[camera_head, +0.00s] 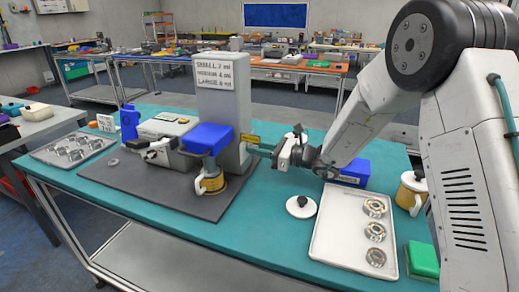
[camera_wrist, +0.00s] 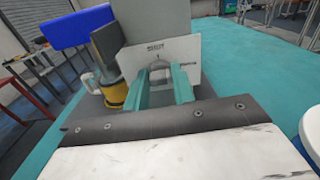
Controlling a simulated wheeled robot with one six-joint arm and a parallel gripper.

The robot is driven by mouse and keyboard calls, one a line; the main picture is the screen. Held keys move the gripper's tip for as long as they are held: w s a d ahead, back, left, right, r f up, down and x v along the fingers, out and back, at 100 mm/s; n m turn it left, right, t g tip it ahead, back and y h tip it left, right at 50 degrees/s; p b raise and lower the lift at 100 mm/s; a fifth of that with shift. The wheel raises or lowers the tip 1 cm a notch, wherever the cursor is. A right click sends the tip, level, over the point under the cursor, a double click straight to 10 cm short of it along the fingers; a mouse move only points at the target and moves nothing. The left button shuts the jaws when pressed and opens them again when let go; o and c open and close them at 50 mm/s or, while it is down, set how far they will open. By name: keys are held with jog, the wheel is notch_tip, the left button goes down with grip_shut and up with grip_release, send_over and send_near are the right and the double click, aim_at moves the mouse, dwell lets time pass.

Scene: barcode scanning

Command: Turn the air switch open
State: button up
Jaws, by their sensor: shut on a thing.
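The air switch is on the side of the grey machine (camera_head: 222,95), on a white labelled plate (camera_wrist: 187,52) that shows in the wrist view. My gripper (camera_head: 253,149) reaches this side from the right, its teal fingers at the plate. In the wrist view my gripper (camera_wrist: 161,88) is shut on the grey air switch (camera_wrist: 160,73), one finger on each side of it. The fingers hide part of the switch, so its exact turn angle cannot be told.
A white tray (camera_head: 326,228) with metal rings, a white round piece (camera_head: 301,206) and a green box (camera_head: 422,260) lie right on the teal table (camera_head: 240,232). Table front is clear.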

jog(key=shift+m, duration=0.3)
jog(key=o, duration=1)
jog(key=shift+c, duration=0.2)
jog(key=shift+d, duration=0.1)
jog(key=v, duration=0.7)
jog(key=shift+s+d, duration=0.15)
jog(key=shift+d, duration=0.1)
